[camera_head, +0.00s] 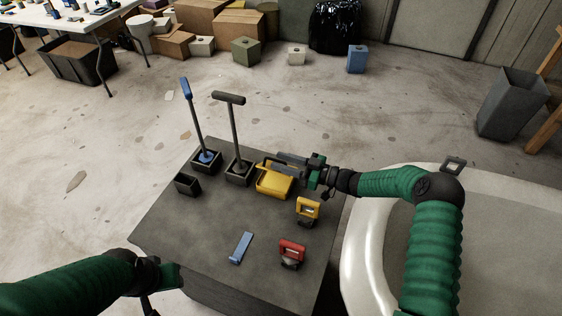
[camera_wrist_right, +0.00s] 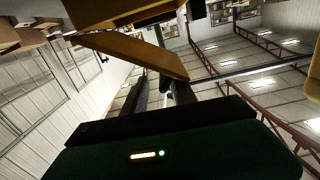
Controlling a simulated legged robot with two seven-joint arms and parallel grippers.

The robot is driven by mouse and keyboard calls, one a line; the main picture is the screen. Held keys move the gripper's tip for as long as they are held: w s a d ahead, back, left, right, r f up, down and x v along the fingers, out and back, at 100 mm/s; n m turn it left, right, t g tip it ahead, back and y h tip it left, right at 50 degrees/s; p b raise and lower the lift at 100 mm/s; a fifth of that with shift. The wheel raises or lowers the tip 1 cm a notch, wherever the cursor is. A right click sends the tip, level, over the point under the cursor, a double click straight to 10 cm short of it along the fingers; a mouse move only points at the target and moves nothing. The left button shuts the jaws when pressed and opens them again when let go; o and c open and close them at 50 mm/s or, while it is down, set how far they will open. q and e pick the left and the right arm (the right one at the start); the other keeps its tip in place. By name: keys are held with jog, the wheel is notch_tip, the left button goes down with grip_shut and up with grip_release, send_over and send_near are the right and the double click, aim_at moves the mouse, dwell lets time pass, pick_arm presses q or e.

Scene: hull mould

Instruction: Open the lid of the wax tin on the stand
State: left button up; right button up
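A yellow box that looks like the wax tin (camera_head: 273,185) sits on the dark stand (camera_head: 190,232), near its far right edge. My right gripper (camera_head: 284,160) reaches in from the right at the tin's far top side and hides part of it. In the right wrist view a flat yellow-brown plate, seemingly the lid (camera_wrist_right: 135,52), slants across close to the fingertips (camera_wrist_right: 165,80), with more of the tin (camera_wrist_right: 112,12) above it. The fingers look parted, with a gap between them. I cannot tell whether they touch the lid. My left gripper (camera_head: 158,290) is low at the left, its fingers mostly hidden.
Two upright-handled tools, one blue (camera_head: 192,115) and one dark (camera_head: 235,135), stand in holders left of the tin. An empty dark box (camera_head: 187,185), a yellow-handled item (camera_head: 308,211), a red one (camera_head: 292,253) and a blue bar (camera_head: 241,247) are on the stand. A white hull mould (camera_head: 367,265) lies right.

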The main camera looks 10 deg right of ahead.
jog(key=shift+w+a, duration=0.2)
jog(key=shift+a, duration=0.2)
jog(key=shift+a, duration=0.1)
jog(key=shift+c, duration=0.4)
jog(key=shift+s+r, duration=0.1)
grip_shut()
jog(key=shift+d, duration=0.2)
dwell(0.3)
